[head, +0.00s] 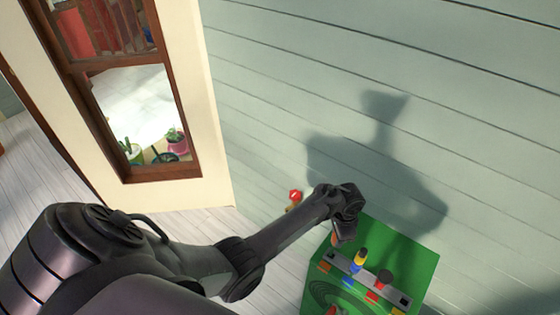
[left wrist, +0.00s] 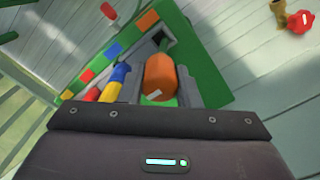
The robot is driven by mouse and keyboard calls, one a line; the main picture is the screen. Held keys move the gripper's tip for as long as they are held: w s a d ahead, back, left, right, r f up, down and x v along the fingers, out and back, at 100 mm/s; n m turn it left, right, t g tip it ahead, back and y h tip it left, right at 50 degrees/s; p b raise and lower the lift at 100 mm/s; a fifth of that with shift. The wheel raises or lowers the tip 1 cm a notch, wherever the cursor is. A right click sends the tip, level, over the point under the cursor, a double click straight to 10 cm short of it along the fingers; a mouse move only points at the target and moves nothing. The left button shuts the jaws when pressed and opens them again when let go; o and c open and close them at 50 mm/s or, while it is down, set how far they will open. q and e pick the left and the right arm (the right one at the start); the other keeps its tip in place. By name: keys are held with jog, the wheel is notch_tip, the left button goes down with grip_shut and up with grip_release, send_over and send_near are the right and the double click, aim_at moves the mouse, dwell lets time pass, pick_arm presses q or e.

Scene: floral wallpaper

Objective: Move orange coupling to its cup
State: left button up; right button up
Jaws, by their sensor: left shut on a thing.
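The orange coupling (left wrist: 160,78) is a rounded orange cylinder with a small pale mark. In the left wrist view it sits between the fingers of my left gripper (left wrist: 162,90), which is shut on it. In the head view my left gripper (head: 342,234) is over the far left end of a grey rack (head: 340,263), with only a little orange showing under it. A dark square opening (left wrist: 162,42) in the rack shows just beyond the coupling. I cannot tell whether the coupling still touches the rack. No cup can be clearly made out. My right gripper is not in view.
The rack stands on a green board (head: 410,245). A yellow-and-blue piece (head: 358,260) and a red-topped piece (head: 383,277) stand in it, close beside the gripper. Coloured squares line its front. A red valve (head: 295,195) is on the plank wall behind.

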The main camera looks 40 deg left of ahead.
pick_arm(q)
jog(key=shift+f, duration=0.15)
jog(key=shift+f+b, duration=2.25)
jog(key=shift+f, duration=0.75)
jog(key=shift+p, duration=0.45)
jog(key=shift+f+b, duration=1.25)
jog(key=shift+f, duration=0.25)
jog(key=o, duration=1.1)
jog(key=shift+c, duration=0.2)
jog(key=shift+r, duration=0.15)
notch_tip(320, 180, up, 8)
jog(key=shift+f+p, duration=0.25)
jog(key=shift+p, duration=0.15)
